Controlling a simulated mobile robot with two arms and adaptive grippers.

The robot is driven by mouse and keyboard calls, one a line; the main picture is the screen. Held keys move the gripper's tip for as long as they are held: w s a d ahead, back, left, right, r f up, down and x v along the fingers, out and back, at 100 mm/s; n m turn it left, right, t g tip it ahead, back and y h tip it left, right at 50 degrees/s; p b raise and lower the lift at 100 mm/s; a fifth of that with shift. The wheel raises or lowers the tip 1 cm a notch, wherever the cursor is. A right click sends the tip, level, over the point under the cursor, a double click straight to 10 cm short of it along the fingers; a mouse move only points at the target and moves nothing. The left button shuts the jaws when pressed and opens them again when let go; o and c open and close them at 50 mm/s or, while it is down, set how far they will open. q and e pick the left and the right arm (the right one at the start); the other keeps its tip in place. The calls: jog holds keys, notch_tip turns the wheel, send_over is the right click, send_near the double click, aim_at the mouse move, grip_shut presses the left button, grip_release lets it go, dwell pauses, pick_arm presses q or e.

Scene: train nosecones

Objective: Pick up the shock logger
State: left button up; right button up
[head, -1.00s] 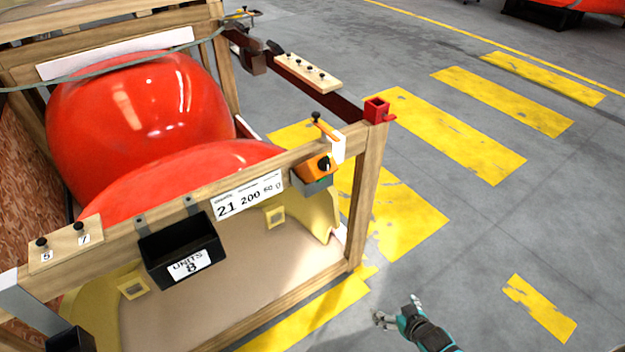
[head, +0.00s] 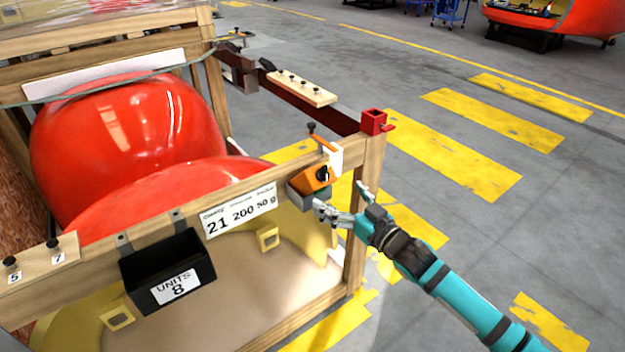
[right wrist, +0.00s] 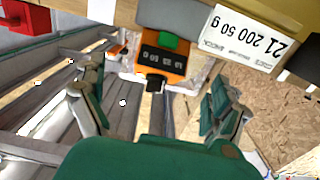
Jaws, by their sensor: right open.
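The shock logger (head: 312,182), an orange box with a black knob on a grey holder, sits at the right end of the crate's front top rail. In the right wrist view it shows upside down, with the orange body (right wrist: 163,62), a green part and a grey block behind it. My right gripper (head: 342,200) is open and empty, just right of the logger and slightly below it. In the right wrist view its spread fingers (right wrist: 158,105) flank the logger's knob end and appear apart from it. My left gripper is out of view.
The crate's wooden rail (head: 95,239) carries a white label (head: 240,210) and a black bin (head: 168,270) marked "UNITS 8". A red corner bracket (head: 374,122) and an orange-handled clamp (head: 323,140) are close to the logger. Red nosecones (head: 130,130) fill the crate. The right floor is clear.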

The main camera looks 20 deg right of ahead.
aim_at(314, 177)
jog(key=x, duration=0.9)
jog(key=shift+w+a+f+p, duration=0.25)
jog(key=shift+a+p, duration=0.05)
jog(key=shift+p, duration=0.05)
jog(key=shift+r, duration=0.1)
jog(key=c, duration=1.4)
jog(key=shift+c, duration=0.2)
jog(key=shift+r, duration=0.1)
